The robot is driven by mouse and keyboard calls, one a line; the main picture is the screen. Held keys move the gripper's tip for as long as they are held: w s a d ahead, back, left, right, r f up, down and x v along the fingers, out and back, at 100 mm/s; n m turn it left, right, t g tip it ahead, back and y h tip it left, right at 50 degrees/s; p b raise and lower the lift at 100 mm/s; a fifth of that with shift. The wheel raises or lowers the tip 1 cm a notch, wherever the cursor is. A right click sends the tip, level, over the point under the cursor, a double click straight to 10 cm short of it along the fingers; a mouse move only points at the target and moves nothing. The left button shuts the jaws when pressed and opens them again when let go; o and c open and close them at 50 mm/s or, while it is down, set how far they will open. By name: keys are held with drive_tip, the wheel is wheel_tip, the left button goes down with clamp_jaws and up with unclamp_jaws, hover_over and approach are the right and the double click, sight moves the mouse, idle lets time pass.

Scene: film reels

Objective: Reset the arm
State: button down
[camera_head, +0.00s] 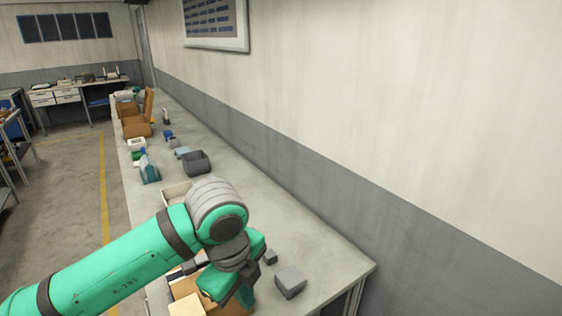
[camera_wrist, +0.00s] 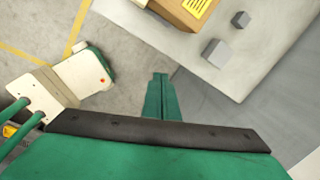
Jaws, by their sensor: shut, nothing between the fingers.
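My green arm reaches in from the lower left in the head view, bent at a grey joint. My gripper (camera_head: 240,290) is at the bottom middle, over the near end of the long grey bench (camera_head: 335,262). Its fingers are partly cut off there. In the wrist view my gripper (camera_wrist: 160,85) shows its green fingers together with nothing between them. Below the fingers are the floor and the bench's edge.
A cardboard box (camera_wrist: 185,10) and two grey blocks, one larger (camera_wrist: 217,53) and one smaller (camera_wrist: 240,19), lie on the bench near my gripper. A dark grey bin (camera_head: 197,162) and several items stand farther along. A wall (camera_head: 400,150) runs along the bench's right side.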

drive_tip(key=w+d+r+n+t+h, duration=0.2)
drive_tip(key=w+d+n+t+h, duration=0.15)
drive_tip(key=d, duration=0.45)
drive_tip(key=w+d+r+n+t+h, duration=0.25)
drive_tip(key=d+h, duration=0.25)
drive_tip(key=d, duration=0.3)
drive_tip(key=w+d+r+n+t+h, duration=0.1)
drive_tip(key=w+d+n+t+h, duration=0.3)
drive_tip(key=d, duration=0.3)
drive_tip(key=s+a+f+n+t+y, duration=0.25)
drive_tip(key=s+f+n+y, duration=0.2)
drive_tip(key=f, duration=0.35)
drive_tip(key=s+a+f+n+t+y, duration=0.2)
drive_tip(key=s+a+f+n+y, duration=0.15)
drive_tip(key=f+n, duration=0.3)
drive_tip(key=s+a+f+n+t+y, duration=0.25)
drive_tip(key=s+f+n, duration=0.2)
drive_tip(key=f, duration=0.45)
drive_tip(key=s+a+f+g+y, duration=0.1)
drive_tip(key=s+a+f, duration=0.2)
drive_tip(key=s, duration=1)
drive_tip(key=s+a+f+m+g+y, duration=0.1)
drive_tip(key=s+a+f, duration=0.3)
drive_tip(key=s, duration=0.9)
drive_tip(key=shift+a+g+y, duration=0.15)
drive_tip(key=shift+g+y, duration=0.25)
drive_tip(key=shift+g, duration=0.3)
